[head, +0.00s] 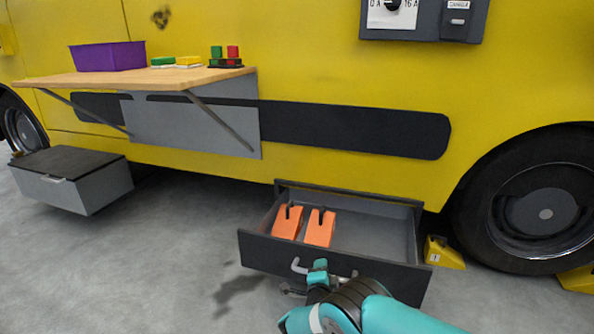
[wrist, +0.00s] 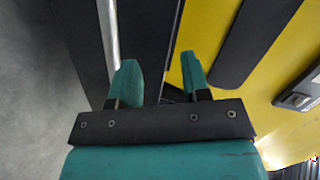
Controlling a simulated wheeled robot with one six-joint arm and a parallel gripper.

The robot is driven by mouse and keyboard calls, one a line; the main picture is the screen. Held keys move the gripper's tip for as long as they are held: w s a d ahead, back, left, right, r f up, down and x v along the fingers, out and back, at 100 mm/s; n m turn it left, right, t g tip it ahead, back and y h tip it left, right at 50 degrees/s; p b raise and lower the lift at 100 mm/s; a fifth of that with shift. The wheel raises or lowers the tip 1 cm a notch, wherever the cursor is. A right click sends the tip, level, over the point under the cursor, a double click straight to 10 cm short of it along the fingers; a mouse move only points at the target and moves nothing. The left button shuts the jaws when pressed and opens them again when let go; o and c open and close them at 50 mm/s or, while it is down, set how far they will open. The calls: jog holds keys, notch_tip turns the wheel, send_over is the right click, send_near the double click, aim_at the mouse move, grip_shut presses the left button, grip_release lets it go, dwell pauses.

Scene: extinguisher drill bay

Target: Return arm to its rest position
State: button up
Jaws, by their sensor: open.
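My arm reaches in from the bottom of the head view. My gripper (head: 302,286) is low in front of the open dark drawer (head: 375,235), close to its handle (head: 298,266). I cannot tell whether it touches the handle. In the wrist view my gripper (wrist: 157,82) has its two teal fingers apart, with nothing seen between them. A pale bar runs beside the left finger there. Part of the drawer front is hidden behind my arm in the head view.
Two orange wedges (head: 319,229) lie in the drawer. A yellow chock (head: 443,253) stands by the wheel (head: 541,210). A fold-down shelf (head: 130,79) holds a purple bin (head: 108,56) and small blocks. A grey box (head: 80,190) stands left. Floor at lower left is clear.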

notch_tip(320, 180, up, 15)
jog(key=w+n+g, duration=0.2)
jog(key=n+g, duration=0.1)
jog(key=g, duration=0.2)
jog(key=s+d+r+n+g+y, duration=0.3)
jog(key=s+r+n, duration=0.3)
jog(key=r, duration=0.4)
jog(key=s+d+r+n+g+y+p, duration=0.1)
jog(key=s+r+n+g, duration=0.35)
jog(key=s, duration=0.85)
jog(key=s+d+r+n+g+y+p, duration=0.15)
jog(key=s+r+n, duration=0.45)
jog(key=s, duration=0.7)
jog(key=s+d+r+n+g+y+p, duration=0.15)
jog(key=s+r+n, duration=0.4)
jog(key=s, duration=0.75)
notch_tip(320, 180, up, 38)
jog(key=m+p, duration=0.1)
jog(key=p, duration=3.5)
jog(key=shift+w+f, duration=0.15)
jog(key=shift+f, duration=0.1)
